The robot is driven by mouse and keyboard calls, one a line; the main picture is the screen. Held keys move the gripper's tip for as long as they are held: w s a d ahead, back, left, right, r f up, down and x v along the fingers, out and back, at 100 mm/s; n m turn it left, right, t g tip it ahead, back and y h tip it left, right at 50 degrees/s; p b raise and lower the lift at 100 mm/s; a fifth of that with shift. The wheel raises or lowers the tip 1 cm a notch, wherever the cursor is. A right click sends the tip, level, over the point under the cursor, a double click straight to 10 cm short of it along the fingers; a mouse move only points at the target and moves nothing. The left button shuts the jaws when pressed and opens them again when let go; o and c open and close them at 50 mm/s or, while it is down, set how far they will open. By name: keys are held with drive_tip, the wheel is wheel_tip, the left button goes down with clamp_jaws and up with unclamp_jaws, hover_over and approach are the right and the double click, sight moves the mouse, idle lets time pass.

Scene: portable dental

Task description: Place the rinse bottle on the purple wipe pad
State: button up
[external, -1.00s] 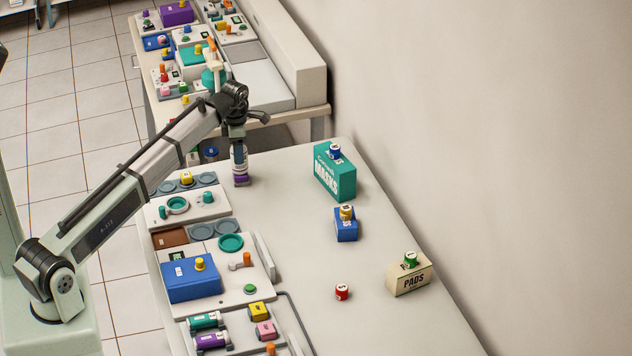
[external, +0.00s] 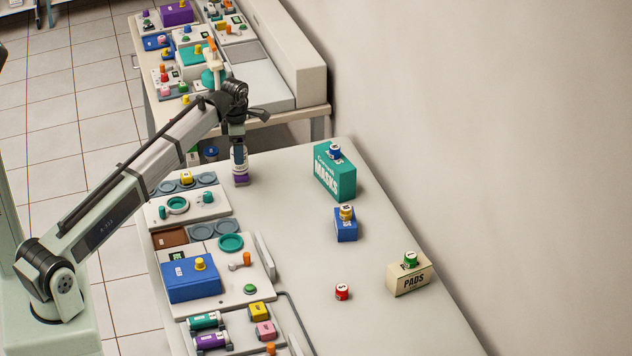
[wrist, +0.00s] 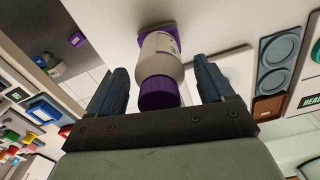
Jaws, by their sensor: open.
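The rinse bottle (wrist: 161,57) is white with a purple cap (wrist: 160,93). It stands upright on a purple pad (wrist: 144,22), which shows under its base in the wrist view. In the external view, the bottle (external: 240,163) is at the far left of the white table, with purple (external: 241,180) at its foot. My gripper (wrist: 160,78) is open, with one finger on each side of the bottle and a visible gap to each. In the external view, my gripper (external: 238,143) is over the bottle's top and partly hides it.
A teal masks box (external: 335,175), a blue box (external: 346,230), a pads box (external: 408,280) and a red-sided jar (external: 342,292) stand to the right. A tray with grey round wells (external: 207,180) is close to the bottle's left. The table's middle is clear.

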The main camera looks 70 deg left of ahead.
wheel_tip(320, 180, up, 11)
drive_tip(key=shift+r, duration=0.15)
idle(0.4)
drive_tip(key=shift+s, duration=0.15)
